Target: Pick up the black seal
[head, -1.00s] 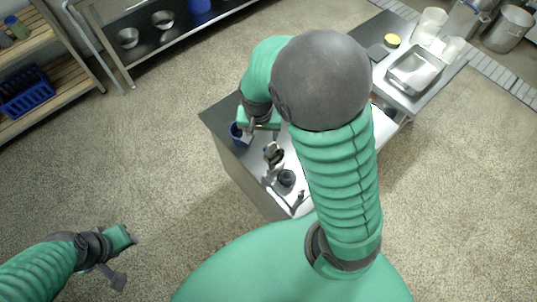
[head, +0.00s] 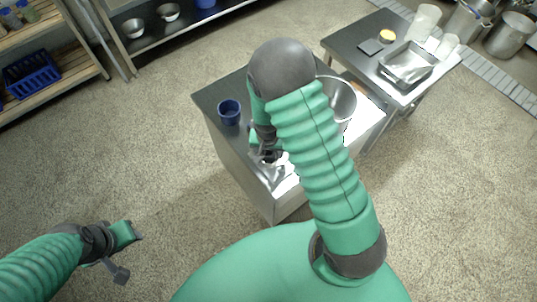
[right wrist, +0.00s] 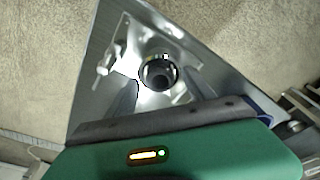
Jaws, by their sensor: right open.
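A dark round ring-shaped part (right wrist: 160,73), which looks like the black seal, sits on the steel mill top in the right wrist view. I cannot tell whether it is loose or seated. My right gripper (right wrist: 160,88) is open above it, with one finger on either side and no clear contact. In the head view the right gripper (head: 266,154) is over the steel-topped cabinet (head: 208,97), and my arm and gripper hide the dark part there. My left gripper (head: 130,254) hangs over bare floor at the lower left; its jaw opening is unclear.
A blue cup (head: 229,112) stands on the cabinet's back left. A steel vessel (head: 342,98) is partly behind my right arm. A metal fitting (right wrist: 106,58) lies left of the ring. A side table with a steel tray (head: 407,82) stands at the right. Floor around is clear.

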